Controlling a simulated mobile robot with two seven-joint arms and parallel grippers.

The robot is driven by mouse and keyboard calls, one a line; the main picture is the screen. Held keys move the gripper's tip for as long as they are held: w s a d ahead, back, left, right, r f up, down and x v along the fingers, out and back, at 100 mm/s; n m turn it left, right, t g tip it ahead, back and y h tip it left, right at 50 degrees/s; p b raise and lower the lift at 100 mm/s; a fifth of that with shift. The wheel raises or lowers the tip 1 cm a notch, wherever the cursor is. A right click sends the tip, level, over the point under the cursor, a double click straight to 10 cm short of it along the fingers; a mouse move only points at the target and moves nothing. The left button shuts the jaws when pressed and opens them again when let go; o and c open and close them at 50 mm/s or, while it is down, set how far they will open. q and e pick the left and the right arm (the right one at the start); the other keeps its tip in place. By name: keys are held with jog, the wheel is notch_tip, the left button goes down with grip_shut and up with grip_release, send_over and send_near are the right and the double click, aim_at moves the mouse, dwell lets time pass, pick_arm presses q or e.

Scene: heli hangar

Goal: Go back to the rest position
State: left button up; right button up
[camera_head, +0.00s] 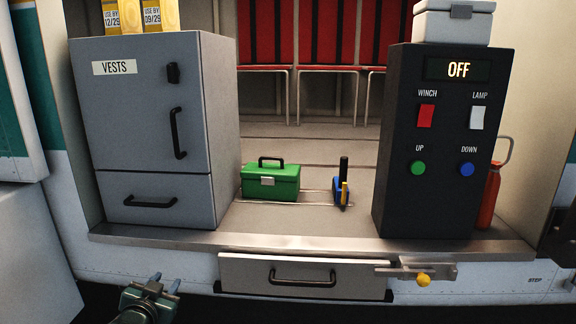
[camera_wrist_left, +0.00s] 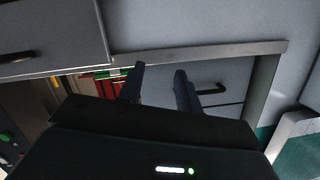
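My left gripper (camera_head: 165,283) is at the lower left in the head view, in front of and below the sill, left of the drawer. In the left wrist view its two dark fingers (camera_wrist_left: 158,80) stand apart with nothing between them. It touches nothing that I can see. My right gripper does not show in either view.
A grey vests cabinet (camera_head: 150,130) and a black control panel (camera_head: 438,205) reading OFF stand on the sill (camera_head: 330,243). Between them are a green toolbox (camera_head: 271,184) and a blue tool (camera_head: 341,192). A shut drawer (camera_head: 350,282) and a yellow-knobbed latch (camera_head: 423,280) are below.

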pick_arm(q)
jog(key=s+d+f+g+h, duration=0.1)
jog(key=s+d+f, duration=0.3)
jog(key=s+f, duration=0.25)
jog(key=s+d+f+g+h, duration=0.1)
jog(key=s+d+f, duration=0.35)
jog(key=s, duration=0.35)
jog(key=s+d+f+g, duration=0.1)
jog(key=s+d, duration=0.2)
jog(key=s, duration=0.5)
jog(key=s+d+f+g+h, duration=0.1)
jog(key=s+d+f, duration=0.1)
jog(key=s, duration=0.7)
jog(key=shift+s+d+f+n+g, duration=0.3)
jog(key=shift+d+g, duration=0.1)
jog(key=shift+d, duration=0.25)
